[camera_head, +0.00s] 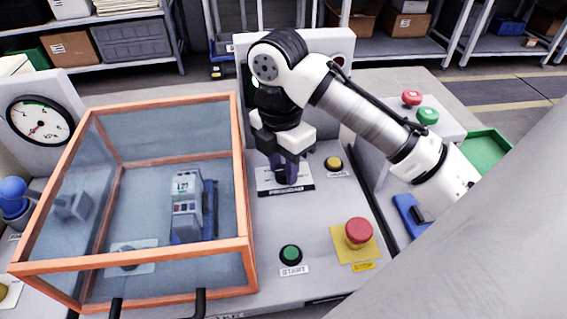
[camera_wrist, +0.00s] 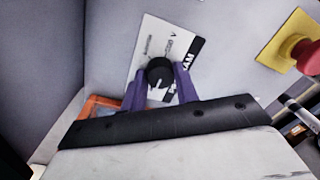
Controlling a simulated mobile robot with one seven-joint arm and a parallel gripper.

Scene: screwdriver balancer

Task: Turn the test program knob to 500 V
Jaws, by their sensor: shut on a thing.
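The test program knob (camera_wrist: 159,72) is a round black knob with a white pointer line, on a white label plate (camera_wrist: 150,45) with a black strip. In the head view the label plate (camera_head: 300,187) lies on the grey panel right of the orange-framed box, and my gripper hides the knob. My gripper (camera_head: 290,172) points down over it. In the wrist view my gripper's purple fingers (camera_wrist: 160,88) are shut on the knob, one on each side. The label's voltage markings are too small to read, so the knob's setting cannot be told.
A clear box with an orange frame (camera_head: 240,200) stands close left of my gripper, with a grey device (camera_head: 187,205) inside. A yellow button (camera_head: 333,163), a green START button (camera_head: 290,255) and a red emergency button (camera_head: 358,232) are nearby. A gauge (camera_head: 40,122) stands far left.

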